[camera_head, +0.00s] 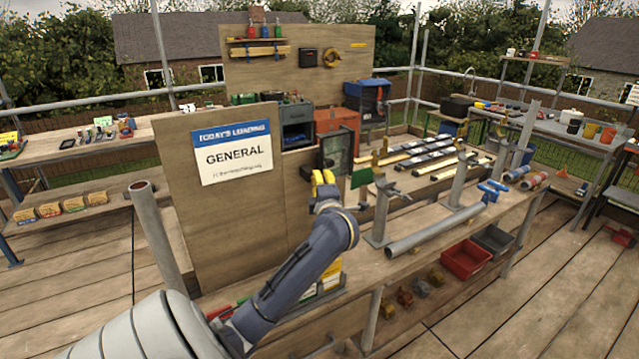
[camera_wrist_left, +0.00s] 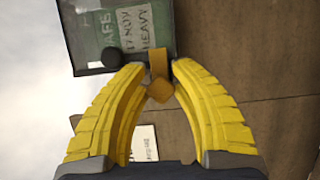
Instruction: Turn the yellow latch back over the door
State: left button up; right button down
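The yellow latch (camera_wrist_left: 158,64) is a short bar with a rounded knob at its lower end. In the left wrist view its upper end overlaps the lower edge of the dark-framed, see-through door (camera_wrist_left: 90,30). The door also shows in the head view (camera_head: 336,148), beside the notice panel. My left gripper (camera_wrist_left: 159,68) has its curved yellow fingers on either side of the latch, tips close to it. I cannot tell whether they press on it. In the head view my left gripper (camera_head: 325,180) is just below the door and hides the latch. My right gripper is in neither view.
A wooden panel with a "GENERAL" notice (camera_head: 234,155) stands left of my left gripper. A dark round knob (camera_wrist_left: 111,57) sits at the door's lower edge.

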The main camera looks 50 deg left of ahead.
pick_arm(q)
jog(key=shift+o, duration=2.3)
jog(key=shift+a, duration=0.1)
jog(key=shift+s+a+n, duration=0.1)
jog(key=shift+n, duration=0.2)
